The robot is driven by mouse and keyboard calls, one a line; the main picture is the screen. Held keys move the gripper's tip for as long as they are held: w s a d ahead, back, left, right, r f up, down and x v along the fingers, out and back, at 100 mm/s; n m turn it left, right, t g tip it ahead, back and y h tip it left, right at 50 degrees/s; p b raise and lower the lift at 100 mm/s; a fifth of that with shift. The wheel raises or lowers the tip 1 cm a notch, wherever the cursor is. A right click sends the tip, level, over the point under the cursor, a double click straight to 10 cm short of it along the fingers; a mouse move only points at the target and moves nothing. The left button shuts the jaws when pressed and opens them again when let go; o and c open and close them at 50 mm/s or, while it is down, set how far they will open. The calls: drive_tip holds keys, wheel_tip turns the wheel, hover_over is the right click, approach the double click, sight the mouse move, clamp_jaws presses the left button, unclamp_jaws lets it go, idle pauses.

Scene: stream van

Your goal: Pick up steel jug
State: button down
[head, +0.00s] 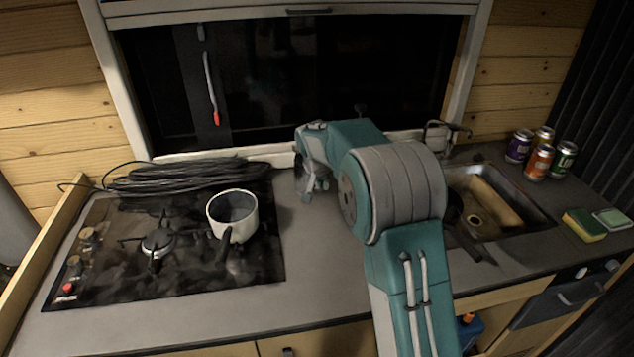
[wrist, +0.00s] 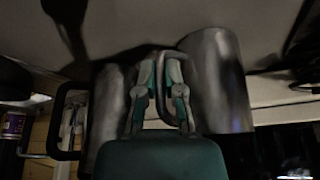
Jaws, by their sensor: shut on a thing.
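In the wrist view, my gripper (wrist: 160,92) has its two fingers close together on a thin metal handle (wrist: 163,52). The handle loops beside a large shiny steel cylinder, which looks like the steel jug (wrist: 217,85). A second dull steel cylinder (wrist: 110,110) stands on the other side of the fingers, with a dark square loop (wrist: 62,125) beyond it. In the head view, my gripper (head: 314,180) is low over the counter in front of the window, partly seen. My arm covers the area behind it, and I cannot make out the jug there.
A white saucepan (head: 232,215) sits on the black hob (head: 190,268), left of my gripper. A coiled black cable (head: 185,178) lies behind it. The sink (head: 515,200), several cans (head: 538,162) and a sponge (head: 584,225) are at the right. The counter between hob and arm is clear.

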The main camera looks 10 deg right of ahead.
drive_tip(key=shift+r, duration=1.05)
drive_tip(key=s+r, duration=1.1)
drive_tip(key=s, duration=0.3)
drive_tip(key=shift+a, duration=0.35)
